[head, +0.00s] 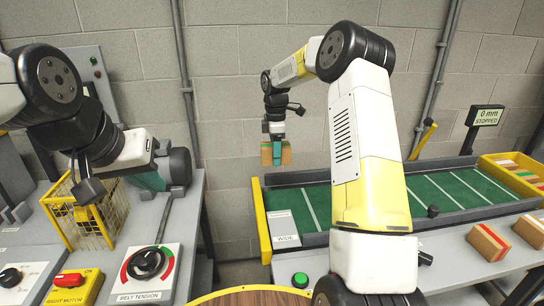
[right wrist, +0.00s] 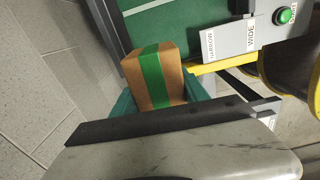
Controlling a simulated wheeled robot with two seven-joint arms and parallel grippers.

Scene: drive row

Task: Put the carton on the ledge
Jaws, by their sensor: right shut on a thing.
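In the right wrist view the same carton (right wrist: 142,84) sits between my teal fingers. A pale ledge (head: 450,258) runs along the front of the green belt; two other cartons stand on it. My left gripper (head: 152,181) hangs over the left bench, near the wire cage; its fingertips are partly hidden, so its opening is unclear.
The belt (head: 425,205) has a yellow end frame (head: 262,222) and a "WIDE" sign (head: 284,240). A red-striped carton (head: 488,242) stands on the ledge's right part. A green button (head: 300,280) is at its left. The yellow cage (head: 85,215) and belt-tension knob (head: 147,262) are left.

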